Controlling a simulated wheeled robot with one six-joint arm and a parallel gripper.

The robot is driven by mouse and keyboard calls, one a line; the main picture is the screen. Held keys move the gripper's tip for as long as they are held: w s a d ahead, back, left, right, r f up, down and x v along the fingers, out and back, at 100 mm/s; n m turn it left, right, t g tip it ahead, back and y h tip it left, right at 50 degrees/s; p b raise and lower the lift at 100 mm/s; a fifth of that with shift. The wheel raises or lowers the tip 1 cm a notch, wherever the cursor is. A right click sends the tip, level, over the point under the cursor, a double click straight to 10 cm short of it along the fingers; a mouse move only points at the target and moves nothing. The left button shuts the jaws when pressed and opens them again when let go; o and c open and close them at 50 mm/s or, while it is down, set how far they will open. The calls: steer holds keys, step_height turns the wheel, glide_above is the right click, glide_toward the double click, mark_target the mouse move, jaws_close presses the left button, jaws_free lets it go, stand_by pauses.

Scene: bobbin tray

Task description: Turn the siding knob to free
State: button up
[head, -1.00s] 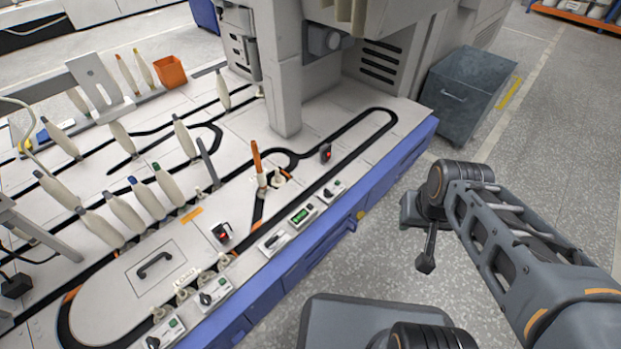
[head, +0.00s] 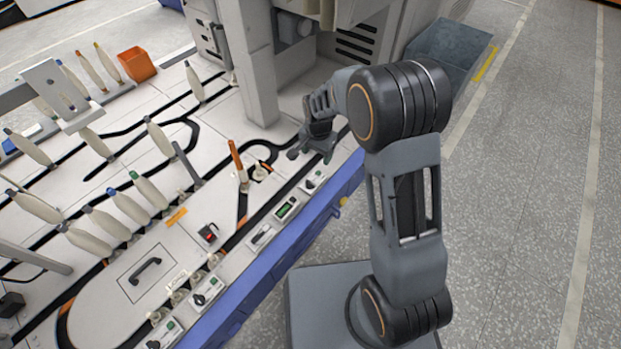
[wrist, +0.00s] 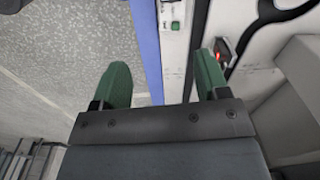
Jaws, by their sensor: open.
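Several small control boxes stand along the machine's front edge; I cannot tell by label which one bears the siding knob. Other dark knobs (head: 200,299) sit further to the front left. My gripper (head: 308,150) is open and empty, above the front edge by the right-end box. In the wrist view its two green fingers (wrist: 163,82) are spread, with a pale box (wrist: 172,18) showing a green mark ahead between them. No knob handle is clear there.
An orange bobbin (head: 237,160) stands upright beside the black track. A black box with a red light (wrist: 224,52) is close to one finger. A grey column (head: 255,75) rises behind my gripper. The floor (head: 520,200) at right is clear.

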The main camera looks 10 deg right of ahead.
steer(key=m, duration=0.1)
glide_above(310, 183)
step_height(310, 183, down, 4)
steer(key=f, duration=0.1)
step_height(310, 183, down, 13)
steer(key=b, duration=0.5)
steer(key=shift+w, duration=0.1)
steer(key=shift+c, duration=0.2)
steer(key=c, duration=0.9)
